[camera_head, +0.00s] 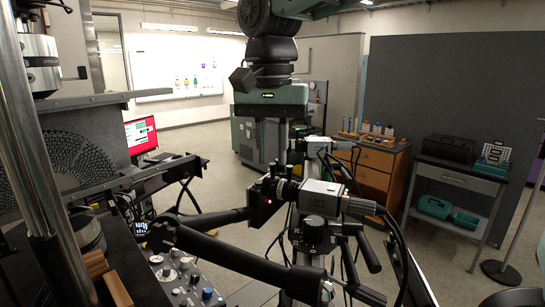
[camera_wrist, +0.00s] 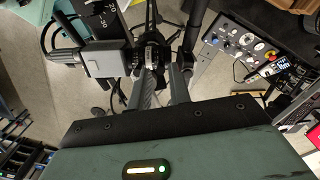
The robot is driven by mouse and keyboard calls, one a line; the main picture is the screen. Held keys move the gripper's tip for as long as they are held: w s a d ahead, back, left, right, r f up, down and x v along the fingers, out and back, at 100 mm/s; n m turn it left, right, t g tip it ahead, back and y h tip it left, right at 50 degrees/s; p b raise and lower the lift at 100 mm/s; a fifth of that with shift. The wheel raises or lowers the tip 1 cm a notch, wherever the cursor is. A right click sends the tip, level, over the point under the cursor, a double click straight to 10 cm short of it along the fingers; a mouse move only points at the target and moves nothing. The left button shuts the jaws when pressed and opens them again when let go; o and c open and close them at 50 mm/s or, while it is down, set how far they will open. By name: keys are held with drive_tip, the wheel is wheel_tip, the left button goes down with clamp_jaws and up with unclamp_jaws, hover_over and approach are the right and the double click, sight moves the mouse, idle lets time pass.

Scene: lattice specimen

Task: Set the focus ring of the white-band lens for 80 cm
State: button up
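A light grey camera body (camera_head: 320,197) sits on a stand in the head view, with a dark lens (camera_head: 285,190) pointing left. The same camera body (camera_wrist: 104,58) and dark lens (camera_wrist: 151,50) show in the wrist view. I cannot make out a white band or the ring's markings. My gripper (camera_head: 283,172) points down from above, its fingertips close over the lens. In the wrist view the two fingers of my gripper (camera_wrist: 165,75) are apart, with a gap between them. Contact with the lens cannot be told.
A second camera (camera_head: 317,147) stands just behind. Black stand arms (camera_head: 230,255) and hanging cables surround the lens. A control panel with knobs (camera_head: 185,280) is at lower left. A wooden cabinet (camera_head: 372,170) and a grey cart (camera_head: 455,180) stand farther back right.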

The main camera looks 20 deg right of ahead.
sight(274, 175)
drive_tip(key=shift+f, duration=1.25)
clamp_jaws()
drive_tip(key=shift+w+d+r+g+y+p, duration=0.3)
drive_tip(key=shift+g+y+p, duration=0.2)
drive_tip(key=shift+p, duration=0.7)
drive_tip(key=shift+w+d+f+g+y+p, duration=0.25)
drive_tip(key=shift+g+y+p, duration=0.15)
drive_tip(key=shift+y+p, duration=0.25)
drive_tip(key=shift+f, duration=0.1)
drive_tip(key=shift+g+y, duration=0.25)
drive_tip(key=shift+g, duration=0.05)
